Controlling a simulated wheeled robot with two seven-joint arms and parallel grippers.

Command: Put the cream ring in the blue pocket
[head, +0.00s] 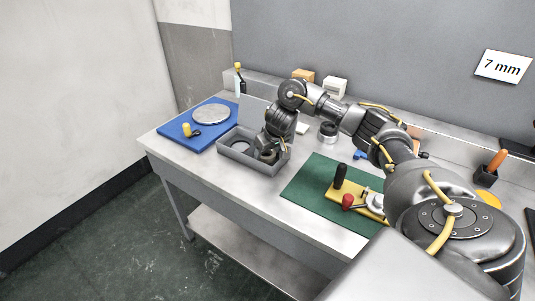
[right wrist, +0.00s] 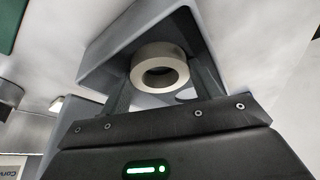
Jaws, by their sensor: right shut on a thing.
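My right gripper (head: 268,152) reaches down into the grey tray (head: 231,154) on the bench, at its right end. In the right wrist view my right gripper (right wrist: 160,80) is shut on the cream ring (right wrist: 144,59), a thick pale ring with a round hole, held between the two fingers. In the head view the ring is mostly hidden by the gripper. A grey tray wall (right wrist: 100,60) shows close beside the fingers. I cannot make out a blue pocket for certain. My left gripper is not in view.
A green mat (head: 305,184) with a toggle clamp (head: 350,198) lies right of the tray.

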